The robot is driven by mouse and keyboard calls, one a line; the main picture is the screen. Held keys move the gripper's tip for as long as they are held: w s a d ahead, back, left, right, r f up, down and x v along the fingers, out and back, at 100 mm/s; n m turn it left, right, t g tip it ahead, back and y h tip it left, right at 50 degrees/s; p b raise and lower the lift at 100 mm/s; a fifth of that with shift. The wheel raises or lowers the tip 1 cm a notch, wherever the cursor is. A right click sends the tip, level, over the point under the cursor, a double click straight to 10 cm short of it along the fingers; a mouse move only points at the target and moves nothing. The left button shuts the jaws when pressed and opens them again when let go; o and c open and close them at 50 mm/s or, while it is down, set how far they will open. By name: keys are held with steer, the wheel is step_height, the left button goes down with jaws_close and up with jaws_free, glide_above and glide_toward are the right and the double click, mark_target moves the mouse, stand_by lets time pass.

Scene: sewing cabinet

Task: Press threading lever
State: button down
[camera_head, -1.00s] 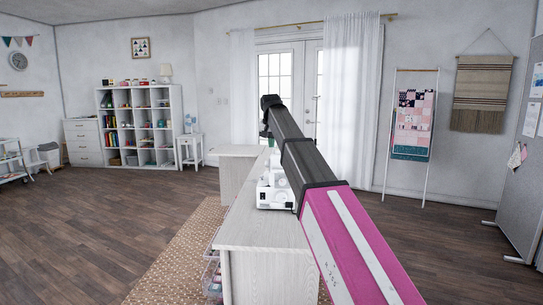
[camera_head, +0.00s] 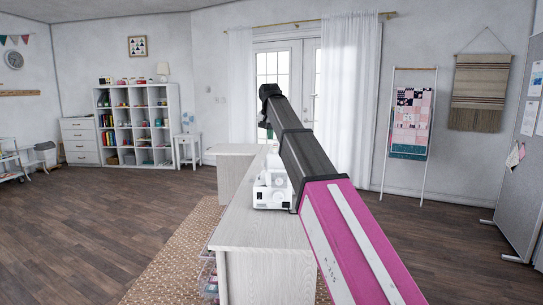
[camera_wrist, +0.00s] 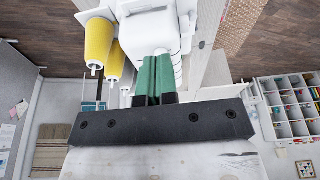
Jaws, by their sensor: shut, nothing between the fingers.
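A white sewing machine (camera_head: 271,196) stands on the pale wooden table, partly hidden behind my arm in the head view. In the wrist view the machine (camera_wrist: 150,32) fills the upper middle, with yellow thread cones (camera_wrist: 99,40) to its left. My gripper (camera_wrist: 157,58) has green fingers lying side by side, shut and empty. Their tips overlap the white machine body in the wrist view; I cannot tell whether they touch it. I cannot make out the threading lever in either view.
The pale table (camera_head: 258,240) runs away from me, with a patterned rug (camera_head: 180,255) on its left. A white cube shelf (camera_head: 138,128) stands at the far wall. A quilt rack (camera_head: 410,125) and a grey board (camera_head: 520,170) stand at the right. Open floor lies on both sides.

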mark_target(271, 169)
steer(key=shift+a, duration=0.1)
steer(key=x, duration=0.8)
steer(key=s+x, duration=0.1)
steer(key=x, duration=0.3)
steer(key=shift+w+f, duration=0.1)
steer(key=shift+f, duration=0.95)
